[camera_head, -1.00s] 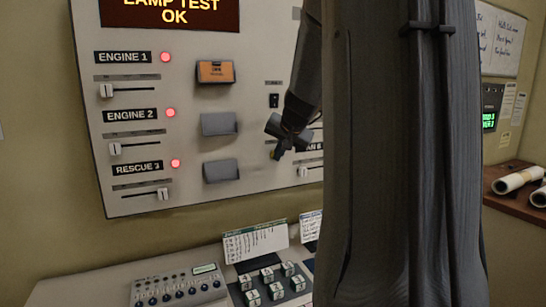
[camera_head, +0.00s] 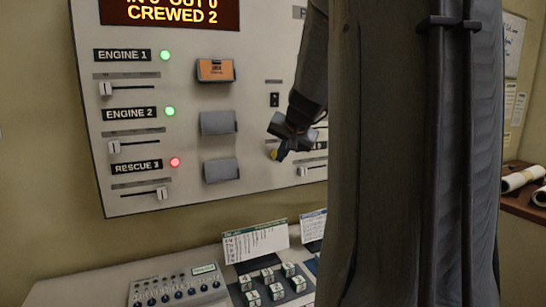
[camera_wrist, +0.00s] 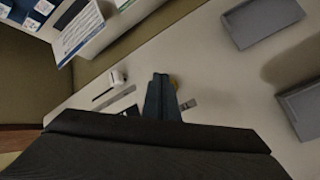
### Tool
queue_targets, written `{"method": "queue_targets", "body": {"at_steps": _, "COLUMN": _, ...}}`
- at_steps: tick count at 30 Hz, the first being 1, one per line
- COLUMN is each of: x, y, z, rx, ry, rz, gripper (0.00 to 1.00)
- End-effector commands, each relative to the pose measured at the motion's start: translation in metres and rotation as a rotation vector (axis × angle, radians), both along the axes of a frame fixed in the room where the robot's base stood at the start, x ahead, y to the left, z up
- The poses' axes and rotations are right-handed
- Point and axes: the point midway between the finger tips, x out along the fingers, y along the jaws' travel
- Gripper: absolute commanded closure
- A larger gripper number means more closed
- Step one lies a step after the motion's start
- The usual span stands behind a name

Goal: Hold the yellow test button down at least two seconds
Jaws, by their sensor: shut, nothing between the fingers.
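The yellow test button (camera_head: 274,155) shows as a small spot on the wall panel, just left of my fingertips. In the wrist view a bit of the yellow button (camera_wrist: 174,82) shows beside the finger ends, mostly hidden behind them. My gripper (camera_head: 282,155) is shut and empty, pointing at the panel beside the button. In the wrist view its blue-grey fingers (camera_wrist: 161,80) lie together. I cannot tell whether they touch the button. The display (camera_head: 170,13) reads "CREWED 2" on its lower line.
Engine 1 (camera_head: 165,55) and Engine 2 (camera_head: 169,111) lamps are green; the Rescue 3 lamp (camera_head: 175,162) is red. Sliders and several grey card holders (camera_head: 219,123) surround them. A desk with a knob box (camera_head: 178,290) and keys stands below. My arm hides the panel's right side.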

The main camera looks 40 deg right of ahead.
Motion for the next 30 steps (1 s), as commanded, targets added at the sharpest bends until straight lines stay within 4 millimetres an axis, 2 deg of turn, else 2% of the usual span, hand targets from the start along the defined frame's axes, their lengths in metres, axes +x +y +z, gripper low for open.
{"method": "queue_targets", "body": {"at_steps": 15, "x": -0.042, "y": 0.01, "z": -0.001, "rx": -0.002, "ry": 0.0, "rz": -0.001, "gripper": 1.0}}
{"method": "queue_targets", "body": {"at_steps": 30, "x": -0.044, "y": 0.011, "z": 0.0, "rx": -0.001, "ry": -0.001, "rz": 0.0, "gripper": 1.0}}
